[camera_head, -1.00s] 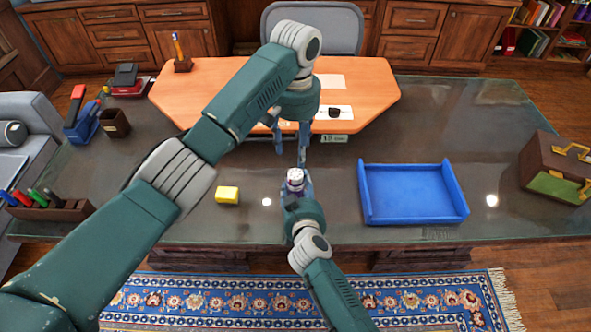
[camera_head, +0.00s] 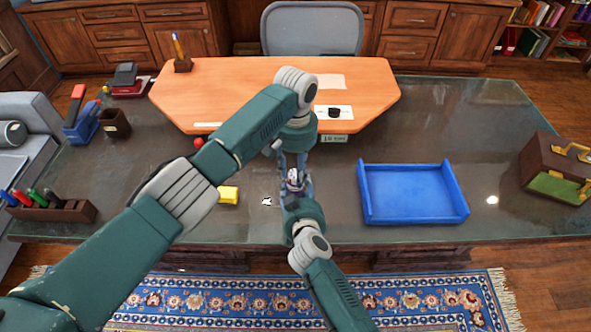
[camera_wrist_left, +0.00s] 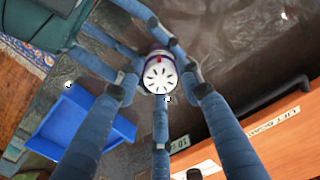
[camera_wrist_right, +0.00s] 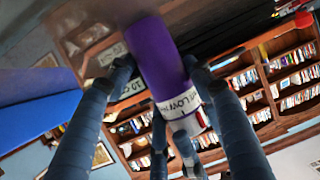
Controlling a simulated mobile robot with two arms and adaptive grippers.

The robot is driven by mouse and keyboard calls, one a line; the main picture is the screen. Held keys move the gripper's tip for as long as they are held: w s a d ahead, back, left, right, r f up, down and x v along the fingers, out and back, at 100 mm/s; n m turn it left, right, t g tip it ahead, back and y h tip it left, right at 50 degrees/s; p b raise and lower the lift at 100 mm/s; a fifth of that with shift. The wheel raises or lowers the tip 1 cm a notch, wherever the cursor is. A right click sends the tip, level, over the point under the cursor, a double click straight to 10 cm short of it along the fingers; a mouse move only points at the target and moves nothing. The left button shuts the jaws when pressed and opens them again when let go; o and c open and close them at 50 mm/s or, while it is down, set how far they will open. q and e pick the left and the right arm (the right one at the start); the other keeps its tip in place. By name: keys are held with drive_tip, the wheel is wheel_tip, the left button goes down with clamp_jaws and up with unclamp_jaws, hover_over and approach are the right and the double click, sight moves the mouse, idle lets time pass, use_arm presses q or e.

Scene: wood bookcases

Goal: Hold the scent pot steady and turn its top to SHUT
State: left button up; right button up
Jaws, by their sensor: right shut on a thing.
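The scent pot (camera_head: 295,180) is small and purple with a white, holed top. It is upright between my two grippers at the front middle of the desk. In the left wrist view its top (camera_wrist_left: 158,78) faces the camera and has a red mark on the rim. My left gripper (camera_head: 295,168) is above the pot, its open fingers spread around the top. My right gripper (camera_head: 296,192) is shut on the purple body. In the right wrist view the body (camera_wrist_right: 158,60) carries a white label, only partly readable. Any SHUT mark is too small to read.
A yellow block (camera_head: 229,195) lies left of the grippers. A blue tray (camera_head: 413,215) stands to the right. A pen rack (camera_head: 52,210) is at the left edge and a brown case (camera_head: 557,168) at the right edge. Bare glass lies between tray and case.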

use_arm(q)
drive_tip(key=c, duration=0.6)
drive_tip(key=shift+o, duration=0.2)
drive_tip(key=shift+m, duration=1.4)
drive_tip(key=o, duration=1.2)
drive_tip(key=shift+r, duration=0.15)
wheel_tip(320, 180, up, 12)
drive_tip(key=shift+f, duration=0.1)
